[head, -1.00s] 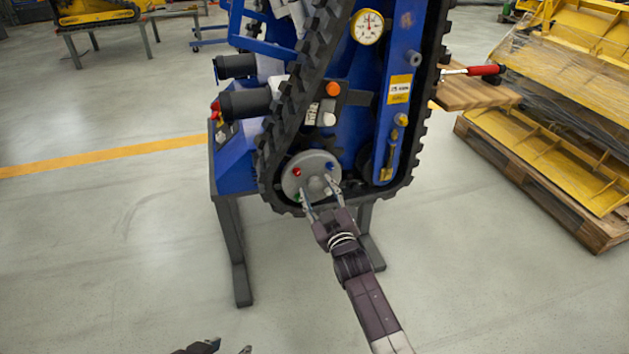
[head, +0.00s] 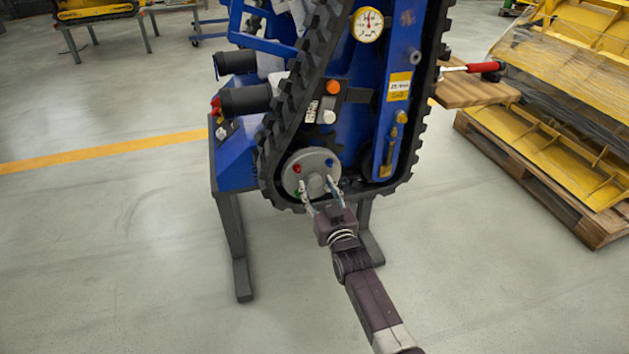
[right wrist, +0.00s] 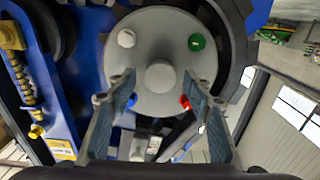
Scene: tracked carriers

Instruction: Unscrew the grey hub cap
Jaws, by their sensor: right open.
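The grey hub cap (head: 316,184) is a small round boss at the middle of a grey wheel disc (head: 311,160), low on the blue tracked carrier. Red, blue, green and white knobs sit around it on the disc. In the right wrist view the cap (right wrist: 161,76) appears between the two fingertips, with a gap on each side. My right gripper (head: 317,182) is open and empty, reaching up to the disc from below; its fingers point at the disc. Whether a fingertip touches the disc cannot be told. My left gripper is out of view.
The black rubber track (head: 283,125) runs around the disc, close to the fingers. The carrier rests on a dark stand (head: 230,235). A wooden board (head: 475,92) with a red-handled tool (head: 480,67) juts out at right. The floor in front is clear.

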